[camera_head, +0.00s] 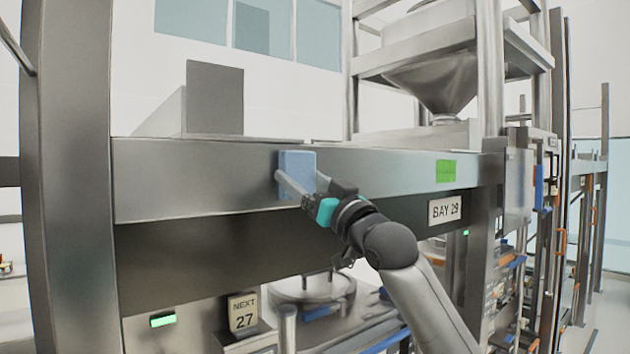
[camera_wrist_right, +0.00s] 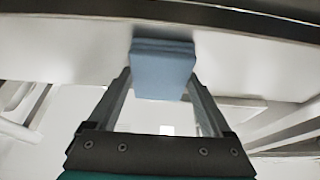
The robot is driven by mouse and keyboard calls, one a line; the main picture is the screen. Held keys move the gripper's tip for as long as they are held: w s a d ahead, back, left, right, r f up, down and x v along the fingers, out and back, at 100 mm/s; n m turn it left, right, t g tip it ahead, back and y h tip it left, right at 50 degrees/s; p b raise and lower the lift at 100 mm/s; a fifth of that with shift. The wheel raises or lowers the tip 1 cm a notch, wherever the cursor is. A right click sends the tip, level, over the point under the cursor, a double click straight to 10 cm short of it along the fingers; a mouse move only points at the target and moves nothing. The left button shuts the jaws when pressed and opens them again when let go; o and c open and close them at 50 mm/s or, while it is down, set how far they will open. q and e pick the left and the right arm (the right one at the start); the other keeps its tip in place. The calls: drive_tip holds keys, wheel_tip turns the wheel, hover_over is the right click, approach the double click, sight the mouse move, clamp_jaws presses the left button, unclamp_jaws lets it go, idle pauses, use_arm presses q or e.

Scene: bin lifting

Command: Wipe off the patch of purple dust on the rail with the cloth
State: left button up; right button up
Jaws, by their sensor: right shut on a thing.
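The blue folded cloth (camera_head: 298,168) is held by my right gripper (camera_head: 299,184) in front of the left-middle part of the rail (camera_head: 200,180). In the right wrist view the cloth (camera_wrist_right: 163,72) sits between the fingertips, and my right gripper (camera_wrist_right: 160,84) is shut on it. The cloth is at the rail's face; I cannot tell whether it touches. No purple dust shows on the visible rail; the part behind the cloth is hidden. A green patch (camera_head: 446,171) is on the rail to the right. My left gripper is not in view.
A BAY 29 sign (camera_head: 445,209) hangs below the rail at the right. A metal hopper (camera_head: 440,80) stands above and behind the rail. A grey upright post (camera_head: 75,180) stands at the left. A NEXT 27 sign (camera_head: 243,312) is lower down.

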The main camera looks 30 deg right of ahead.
drive_tip(key=shift+a+f, duration=0.15)
drive_tip(key=shift+a, duration=0.1)
drive_tip(key=shift+s+f+b, duration=0.1)
drive_tip(key=shift+s+b, duration=0.35)
drive_tip(key=shift+s, duration=0.15)
drive_tip(key=s, duration=0.1)
drive_tip(key=s+b, duration=0.1)
drive_tip(key=s, duration=0.2)
drive_tip(key=shift+s+d+r, duration=0.2)
drive_tip(key=shift+s+d, duration=0.05)
drive_tip(key=shift+b, duration=0.3)
drive_tip(key=shift+s+d+b, duration=0.1)
drive_tip(key=shift+s+b, duration=0.45)
drive_tip(key=shift+s, duration=0.9)
